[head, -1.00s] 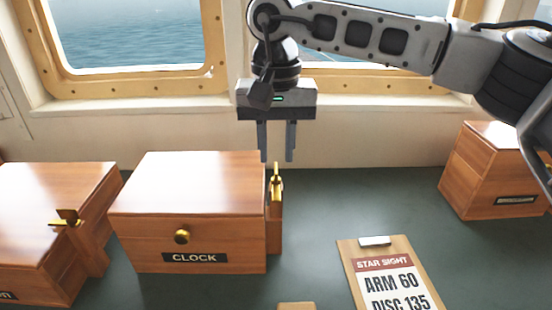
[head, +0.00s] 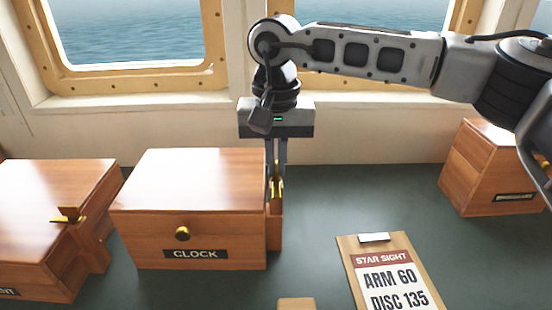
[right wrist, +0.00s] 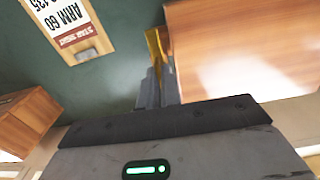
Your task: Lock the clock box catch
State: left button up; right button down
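The clock box (head: 190,210) is a wooden box with a round brass knob and a CLOCK label on its front. Its brass catch (head: 277,190) stands upright on a wooden block at the box's right side. The catch also shows as a gold strip in the right wrist view (right wrist: 154,45). My right gripper (head: 277,172) points straight down over the block. Its fingers are close together, one on each side of the catch's upper part, and appear shut on it. The fingers partly hide the catch. My left gripper is not in view.
Another wooden box (head: 50,190) with a brass catch stands at the left. A further wooden box (head: 480,175) stands at the right.

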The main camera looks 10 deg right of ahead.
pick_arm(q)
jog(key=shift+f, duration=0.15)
pick_arm(e)
jog(key=shift+m, duration=0.3)
jog(key=shift+m+b, duration=0.6)
jog(key=shift+m, duration=0.3)
jog(key=m+b, duration=0.1)
jog(key=m, duration=0.1)
jog(key=shift+m, duration=0.3)
jog(key=shift+m+b, duration=0.35)
jog(key=shift+m, duration=0.65)
jog(key=shift+m+b, duration=0.3)
jog(key=shift+m, duration=0.6)
jog(key=m, duration=0.2)
jog(key=shift+m+b, duration=0.3)
jog(key=m, duration=0.3)
jog(key=shift+r+b, duration=0.1)
jog(key=shift+b, duration=0.25)
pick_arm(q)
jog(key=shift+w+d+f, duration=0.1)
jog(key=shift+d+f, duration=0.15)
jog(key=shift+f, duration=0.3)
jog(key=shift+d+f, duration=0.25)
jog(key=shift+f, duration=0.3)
pick_arm(e)
jog(key=shift+m, duration=1.7)
jog(key=shift+r, duration=0.1)
